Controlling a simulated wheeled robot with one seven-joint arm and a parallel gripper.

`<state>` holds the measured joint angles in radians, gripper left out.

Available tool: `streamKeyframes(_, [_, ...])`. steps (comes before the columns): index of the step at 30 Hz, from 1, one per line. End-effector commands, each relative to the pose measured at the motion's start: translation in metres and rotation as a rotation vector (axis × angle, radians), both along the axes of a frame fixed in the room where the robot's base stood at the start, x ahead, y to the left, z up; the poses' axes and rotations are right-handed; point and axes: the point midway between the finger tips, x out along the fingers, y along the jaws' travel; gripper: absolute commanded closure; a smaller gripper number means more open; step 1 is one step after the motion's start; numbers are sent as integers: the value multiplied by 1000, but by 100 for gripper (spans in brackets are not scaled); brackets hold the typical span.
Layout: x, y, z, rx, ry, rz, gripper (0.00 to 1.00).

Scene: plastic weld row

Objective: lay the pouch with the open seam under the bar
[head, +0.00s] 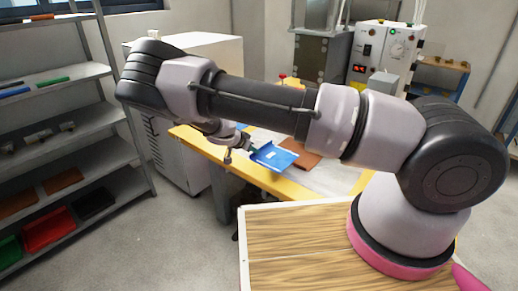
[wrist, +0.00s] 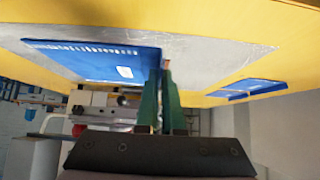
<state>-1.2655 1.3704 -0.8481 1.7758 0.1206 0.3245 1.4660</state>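A blue pouch (head: 275,155) with a white label is over the front of the yellow-edged table in the head view. It fills the upper left of the wrist view (wrist: 95,62), with a row of pale marks along one edge. My gripper (head: 250,149) is at its left end in the head view. In the wrist view its green fingers (wrist: 162,85) are close together with the pouch's edge between them. A second blue pouch (wrist: 245,90) lies apart at the right of the wrist view. I cannot tell which seam is open. The bar is not clearly visible; my arm hides part of the table.
A brown flat piece (head: 306,158) lies beside the pouch on the table (head: 345,178). A control box (head: 385,55) stands behind. A shelf rack (head: 60,130) with coloured flat pieces stands at left, a white cabinet (head: 175,140) beside the table.

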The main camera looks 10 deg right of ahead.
Motion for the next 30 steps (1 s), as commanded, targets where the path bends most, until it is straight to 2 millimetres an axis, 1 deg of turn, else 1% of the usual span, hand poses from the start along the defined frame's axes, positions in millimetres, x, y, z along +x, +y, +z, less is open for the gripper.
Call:
streamKeyframes(19, [36,-37,-31,-1,1,-3,100])
streamKeyframes(30, [62,-63,-30,0,-1,-4,100])
